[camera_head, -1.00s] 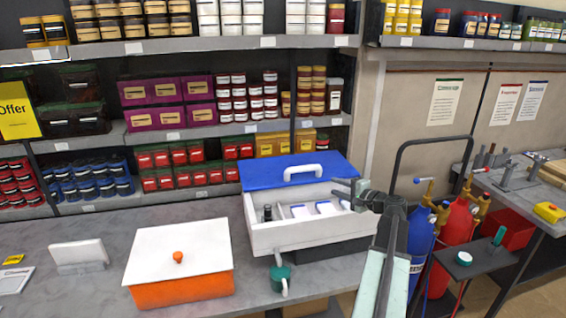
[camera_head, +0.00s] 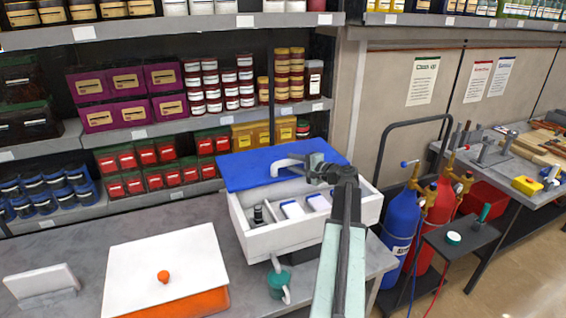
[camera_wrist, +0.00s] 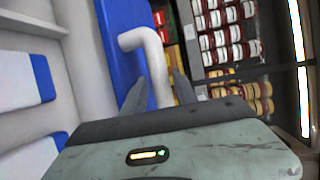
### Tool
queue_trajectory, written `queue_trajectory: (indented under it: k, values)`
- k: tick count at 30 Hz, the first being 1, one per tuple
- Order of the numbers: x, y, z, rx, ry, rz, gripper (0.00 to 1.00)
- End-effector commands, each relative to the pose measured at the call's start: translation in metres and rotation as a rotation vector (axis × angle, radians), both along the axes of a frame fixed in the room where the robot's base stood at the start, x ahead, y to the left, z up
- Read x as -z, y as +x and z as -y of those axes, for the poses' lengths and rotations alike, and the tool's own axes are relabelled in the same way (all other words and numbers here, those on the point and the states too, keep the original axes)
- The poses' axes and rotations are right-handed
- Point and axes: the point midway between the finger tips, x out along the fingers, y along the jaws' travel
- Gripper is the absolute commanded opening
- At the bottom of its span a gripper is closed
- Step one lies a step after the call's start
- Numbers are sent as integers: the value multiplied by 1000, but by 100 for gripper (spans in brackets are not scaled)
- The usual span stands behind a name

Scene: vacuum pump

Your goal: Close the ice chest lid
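The ice chest (camera_head: 300,232) is a white box on the grey counter. Its blue lid (camera_head: 245,166) lies over the back, leaving the front compartments uncovered, with white and blue packs and a dark bottle visible inside. The lid's white handle (camera_head: 284,163) stands on its top. My gripper (camera_head: 316,164) is at the handle's right end. In the wrist view the blue lid (camera_wrist: 122,50) and white handle (camera_wrist: 150,45) show, and the handle's near end lies between the open fingers of my gripper (camera_wrist: 158,92). I cannot tell whether either finger touches it.
A white-lidded orange box (camera_head: 165,270) stands left of the chest. A green mug (camera_head: 279,284) stands in front of it. Stocked shelves rise behind. Blue and red gas cylinders (camera_head: 400,235) and a small dark table (camera_head: 458,245) stand to the right.

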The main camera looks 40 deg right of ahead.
Motion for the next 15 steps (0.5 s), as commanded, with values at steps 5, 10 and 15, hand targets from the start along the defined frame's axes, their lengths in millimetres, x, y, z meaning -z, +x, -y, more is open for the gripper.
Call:
queue_trajectory:
  k: [5, 10, 15]
  values:
    - [8, 35, 0, -2, 0, 0, 34]
    - [9, 47, -2, -2, -1, 0, 34]
    - [8, 46, -2, -2, -1, 0, 31]
